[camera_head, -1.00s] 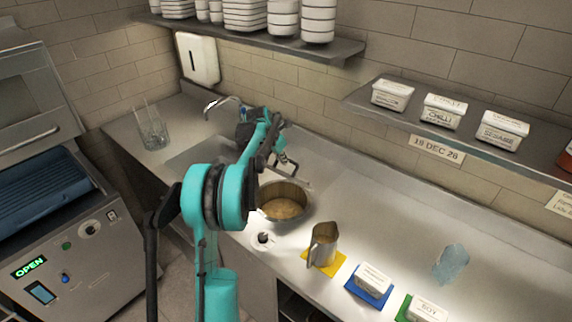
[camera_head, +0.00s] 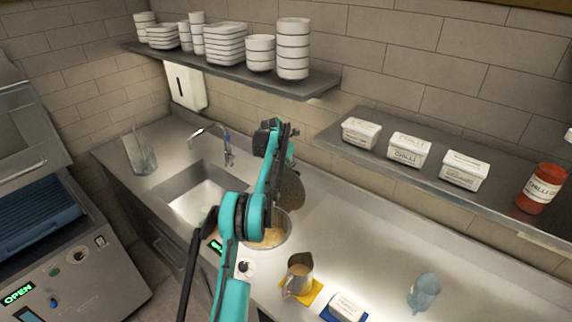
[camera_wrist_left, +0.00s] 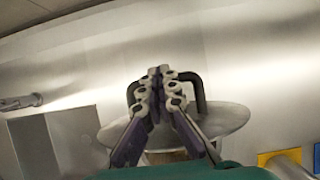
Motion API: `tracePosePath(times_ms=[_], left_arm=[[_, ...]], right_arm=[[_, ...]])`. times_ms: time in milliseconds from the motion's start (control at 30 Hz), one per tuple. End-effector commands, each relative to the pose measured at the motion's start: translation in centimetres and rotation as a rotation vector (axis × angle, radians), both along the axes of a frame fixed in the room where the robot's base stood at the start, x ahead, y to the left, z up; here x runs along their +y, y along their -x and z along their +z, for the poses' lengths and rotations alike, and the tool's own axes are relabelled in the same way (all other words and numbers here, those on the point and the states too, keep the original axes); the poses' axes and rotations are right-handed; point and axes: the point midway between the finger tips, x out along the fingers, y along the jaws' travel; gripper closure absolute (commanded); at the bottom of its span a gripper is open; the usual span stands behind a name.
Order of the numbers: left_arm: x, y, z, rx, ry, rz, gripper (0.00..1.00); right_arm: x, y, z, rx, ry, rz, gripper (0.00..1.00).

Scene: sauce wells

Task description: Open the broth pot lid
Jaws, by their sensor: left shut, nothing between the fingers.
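The broth pot (camera_head: 270,240) is sunk in the counter right of the sink, with pale brown broth showing inside. Its round grey lid (camera_head: 291,190) stands raised at the pot's back side, partly hidden by my left arm. In the left wrist view the lid (camera_wrist_left: 225,118) is a grey disc with a black arched handle (camera_wrist_left: 199,92); the pot (camera_wrist_left: 165,157) shows below it. My left gripper (camera_wrist_left: 157,72) is shut and empty, its fingers in front of the lid and handle; I cannot tell whether they touch. My right gripper is out of view.
A tap (camera_head: 225,145) and sink (camera_head: 190,195) lie left of the pot. A metal jug (camera_head: 300,272) on a yellow mat and a white labelled tub (camera_head: 346,306) stand to the right. A clear bluish cup (camera_head: 424,292) is farther right. Shelves (camera_head: 440,185) overhang the counter.

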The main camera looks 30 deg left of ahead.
Motion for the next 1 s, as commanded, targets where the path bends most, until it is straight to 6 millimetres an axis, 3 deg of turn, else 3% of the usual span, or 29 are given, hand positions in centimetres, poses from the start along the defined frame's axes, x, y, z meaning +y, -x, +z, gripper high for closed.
tracePosePath(times_ms=[233,767,1000], left_arm=[[-0.1,-1.3,-0.4,0.0,0.0,-0.001,1.0],[-0.1,-1.5,-0.5,0.0,-0.001,0.0,1.0],[0.0,-0.5,1.4,0.0,0.0,0.001,1.0]], right_arm=[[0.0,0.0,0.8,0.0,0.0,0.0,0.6],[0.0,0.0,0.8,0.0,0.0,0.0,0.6],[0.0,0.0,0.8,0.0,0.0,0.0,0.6]])
